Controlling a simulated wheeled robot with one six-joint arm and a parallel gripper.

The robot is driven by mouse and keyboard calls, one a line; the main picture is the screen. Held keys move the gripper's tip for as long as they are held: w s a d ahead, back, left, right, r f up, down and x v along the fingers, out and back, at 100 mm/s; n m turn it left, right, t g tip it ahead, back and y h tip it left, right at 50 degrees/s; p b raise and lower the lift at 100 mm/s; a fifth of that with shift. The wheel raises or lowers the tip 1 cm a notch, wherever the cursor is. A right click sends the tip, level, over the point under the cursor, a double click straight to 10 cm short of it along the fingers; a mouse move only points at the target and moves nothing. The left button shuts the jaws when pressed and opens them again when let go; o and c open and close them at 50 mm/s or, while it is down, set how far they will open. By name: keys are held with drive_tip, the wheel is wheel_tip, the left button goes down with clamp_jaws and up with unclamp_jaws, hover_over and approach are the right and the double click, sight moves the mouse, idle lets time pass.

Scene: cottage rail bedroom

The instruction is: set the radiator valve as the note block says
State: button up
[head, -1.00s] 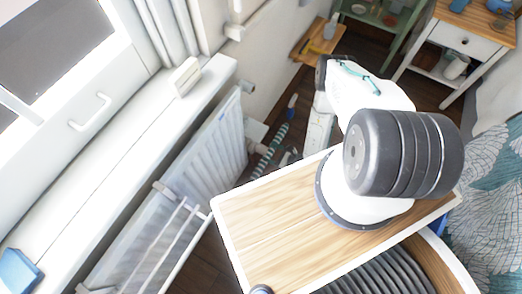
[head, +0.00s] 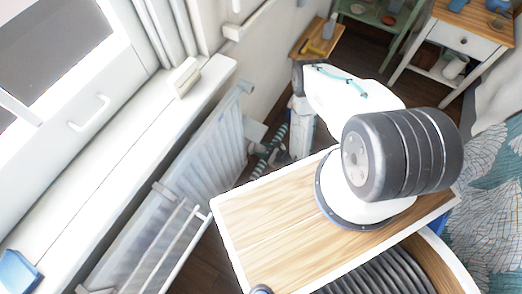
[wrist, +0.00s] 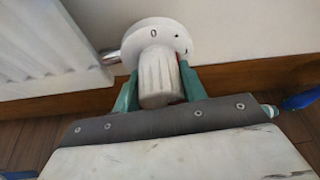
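The radiator valve shows in the wrist view as a pale ribbed knob (wrist: 158,80) on a round white collar (wrist: 157,35). The collar bears a "0" near its top and smaller marks to the right, too small to read. My gripper (wrist: 160,88) has one green finger on each side of the knob; it looks open, with the fingers very close to the knob's sides. In the head view the gripper is mostly hidden low beside the radiator (head: 205,150). A small cream block (head: 185,77) stands on the windowsill, perhaps the note block; no writing on it is readable.
A white windowsill (head: 110,150) runs above the radiator, with a blue object (head: 18,270) at its near end. A white rack (head: 175,235) hangs at the radiator's front. A white side table (head: 465,40) stands back right.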

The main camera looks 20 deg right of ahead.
drive_tip(key=shift+s+a, duration=0.1)
drive_tip(key=shift+a, duration=0.1)
drive_tip(key=shift+s+d, duration=0.1)
drive_tip(key=shift+d, duration=0.05)
idle(0.4)
drive_tip(key=shift+m+g, duration=0.3)
drive_tip(key=shift+m, duration=0.1)
drive_tip(key=m+g+y, duration=0.1)
drive_tip(key=m+y, duration=0.1)
drive_tip(key=shift+f+m, duration=0.1)
drive_tip(key=shift+m, duration=0.3)
drive_tip(key=shift+m+y, duration=0.5)
drive_tip(key=shift+m, duration=0.2)
